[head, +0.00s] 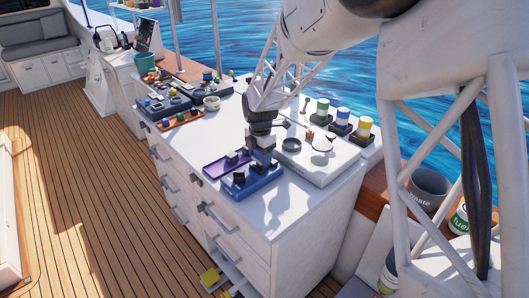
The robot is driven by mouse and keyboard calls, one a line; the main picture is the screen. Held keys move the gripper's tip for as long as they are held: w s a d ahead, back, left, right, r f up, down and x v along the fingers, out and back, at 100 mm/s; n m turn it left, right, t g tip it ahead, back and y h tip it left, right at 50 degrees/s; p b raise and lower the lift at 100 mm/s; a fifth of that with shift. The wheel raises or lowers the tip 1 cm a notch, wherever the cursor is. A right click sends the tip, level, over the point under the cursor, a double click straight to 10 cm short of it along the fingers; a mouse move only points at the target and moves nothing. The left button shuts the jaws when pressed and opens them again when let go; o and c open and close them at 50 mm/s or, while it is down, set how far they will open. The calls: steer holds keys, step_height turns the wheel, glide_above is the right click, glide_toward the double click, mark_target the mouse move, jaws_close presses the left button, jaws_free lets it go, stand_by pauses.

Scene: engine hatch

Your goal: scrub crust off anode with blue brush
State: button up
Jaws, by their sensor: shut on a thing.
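My gripper (262,147) is over the near part of the white cabinet top, pointing down. It is shut on a small blue and pale thing (263,158) that looks like the blue brush; its lower end is hard to make out. Right below and beside it is a blue tray (262,186) with small dark and pale pieces standing in it. I cannot tell whether the held thing touches any of them. The anode and its crust are too small to pick out for sure; the anode may be among these pieces.
A purple tray (214,171) lies left of the blue tray. A pale raised board (318,176) with a dark ring (291,145) is to the right. Several coloured jars, one yellow-banded (363,128), stand behind it. The cabinet top's front right corner is clear.

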steer(key=shift+s+a, duration=0.3)
steer(key=shift+r, duration=4.05)
steer(key=shift+f, duration=0.15)
steer(key=shift+f, duration=2.95)
steer(key=shift+f, duration=1)
steer(key=shift+w+d, duration=0.15)
steer(key=shift+w+d+r, duration=0.1)
steer(key=shift+w+d, duration=1.2)
